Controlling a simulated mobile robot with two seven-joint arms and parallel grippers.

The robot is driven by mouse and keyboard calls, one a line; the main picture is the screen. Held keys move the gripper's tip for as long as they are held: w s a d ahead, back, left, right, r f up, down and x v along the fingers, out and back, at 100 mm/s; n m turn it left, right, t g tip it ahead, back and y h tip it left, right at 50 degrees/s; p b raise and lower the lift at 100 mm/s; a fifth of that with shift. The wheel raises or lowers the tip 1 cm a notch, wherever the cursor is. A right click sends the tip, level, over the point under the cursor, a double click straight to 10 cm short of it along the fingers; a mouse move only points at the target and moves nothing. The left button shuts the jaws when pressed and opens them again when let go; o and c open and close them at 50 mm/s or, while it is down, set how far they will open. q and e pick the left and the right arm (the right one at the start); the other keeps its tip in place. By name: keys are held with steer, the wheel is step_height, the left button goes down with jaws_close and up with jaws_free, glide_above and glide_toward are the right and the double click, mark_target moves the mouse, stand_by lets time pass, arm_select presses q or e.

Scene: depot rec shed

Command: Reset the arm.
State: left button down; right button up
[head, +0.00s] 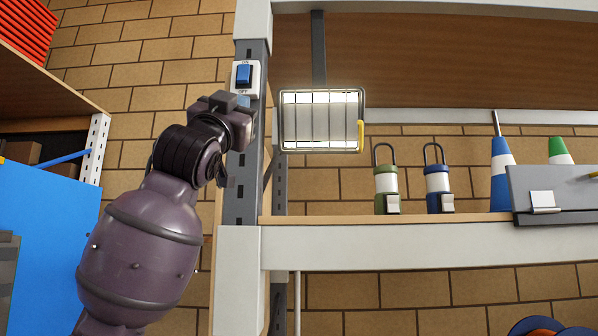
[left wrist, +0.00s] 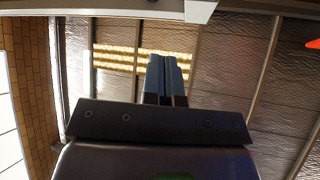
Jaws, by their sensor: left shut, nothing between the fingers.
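My left arm comes up from the lower left in the head view. Its gripper (head: 241,101) is just below a wall switch (head: 244,75) with a blue rocker and ON and OFF marks, on the shelf's grey upright. I cannot tell whether it touches the switch plate. In the left wrist view the two dark fingers (left wrist: 166,75) are together with nothing between them, and point up toward the roof. The switch is not visible there. My right gripper is in neither view.
A lit caged lamp (head: 322,121) hangs right of the upright. The shelf (head: 400,240) bears a green lantern (head: 386,180), a blue lantern (head: 437,181), cones (head: 503,172) and a grey bin (head: 560,190). A blue panel (head: 45,225) stands left of my arm.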

arm_select(q)
steer(key=w+a+f+n+g+y, duration=0.15)
steer(key=w+f, duration=0.35)
steer(key=f, duration=0.8)
steer(key=w+a+f+g+y, duration=0.15)
steer(key=w+f, duration=0.25)
steer(key=f, duration=0.9)
steer(key=s+a+f+n+g+y, duration=0.1)
steer(key=a+f, duration=0.2)
steer(key=f, duration=1.1)
steer(key=s+a+f+n+g+y, duration=0.1)
steer(key=a+f+n+y, duration=0.1)
steer(key=f, duration=1.3)
steer(key=s+a+f+n+g+y, duration=0.1)
steer(key=s+a+f+g, duration=0.1)
steer(key=s+f, duration=0.7)
steer(key=s+a+f+n+g+y, duration=0.1)
steer(key=s+a+f+g, duration=0.3)
steer(key=f, duration=0.8)
steer(key=s+a+f+n+y, duration=0.1)
steer(key=s+f+y, duration=0.1)
steer(key=s+f, duration=0.75)
steer(key=s+a+f+n+g, duration=0.1)
steer(key=s+a+f+g, duration=0.1)
steer(key=s+f, duration=0.7)
steer(key=shift+s+f+g+y, duration=0.3)
steer(key=shift+s+g, duration=0.1)
steer(key=shift+s, duration=0.15)
steer(key=shift+a, duration=0.1)
